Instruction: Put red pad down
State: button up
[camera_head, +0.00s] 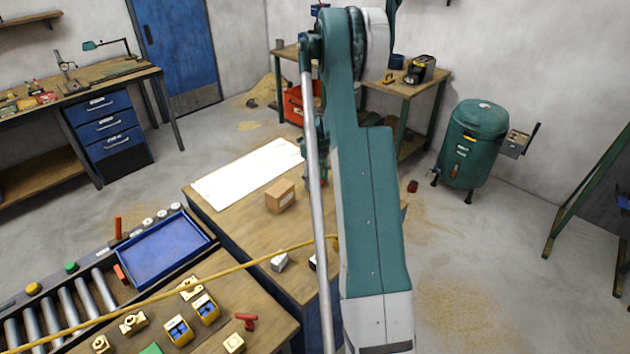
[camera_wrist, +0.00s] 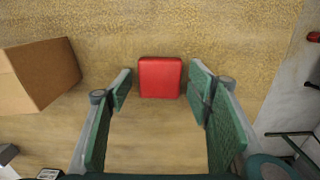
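The red pad (camera_wrist: 160,78) is a small square block with rounded edges. In the wrist view it lies flat on the wooden table (camera_wrist: 215,30), just beyond and between my fingertips. My gripper (camera_wrist: 161,83) is open, with a clear gap between each green finger and the pad's sides. Nothing is held.
A cardboard box (camera_head: 280,197) stands on the table left of my gripper; it also shows in the wrist view (camera_wrist: 38,75). A white sheet (camera_head: 250,172) lies at the table's back left. A yellow cable (camera_head: 235,262) crosses the front. The table's right edge is close.

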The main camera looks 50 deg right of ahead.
aim_at(315, 182)
jog(key=shift+r, duration=0.2)
notch_tip(315, 182, up, 12)
dwell(0.9)
dwell(0.6)
